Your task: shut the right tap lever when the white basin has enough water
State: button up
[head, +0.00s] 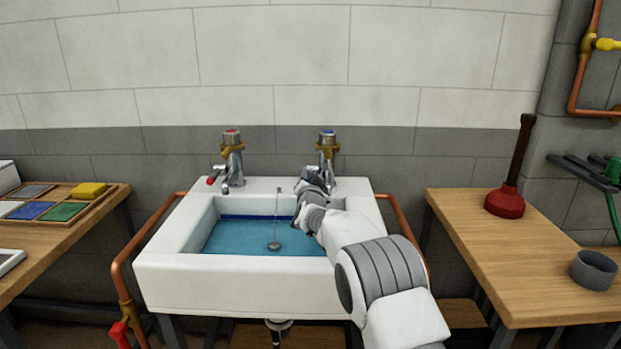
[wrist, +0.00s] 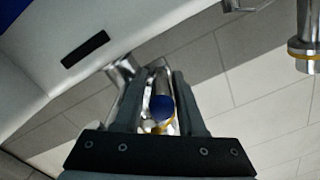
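The white basin (head: 165,265) holds blue water (head: 240,238). The water surface lies just below a dark blue line (head: 245,217) on the back inner wall. The right tap (head: 327,140) has a blue-marked top; its lever and spout are mostly hidden behind my gripper (head: 308,190) in the head view. In the wrist view, the blue-tipped lever (wrist: 160,103) lies between my gripper's two fingers (wrist: 160,90). The fingers stand apart, with narrow gaps beside the lever. I cannot see whether water runs from this tap.
The left tap (head: 231,155) has a red-marked top and a red-tipped lever. A plug (head: 274,245) hangs on a thin line in the basin. Wooden benches (head: 480,230) flank the basin; a red plunger (head: 505,200) and grey ring (head: 594,270) stand on the right one.

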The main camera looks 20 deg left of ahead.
jog(key=shift+s+d, duration=0.1)
jog(key=shift+s+d+r, duration=0.1)
jog(key=shift+s+d, duration=0.15)
jog(key=shift+s, duration=0.3)
jog(key=p+v, duration=0.2)
jog(key=v, duration=0.8)
jog(key=shift+s, duration=0.3)
jog(key=shift+d, duration=0.1)
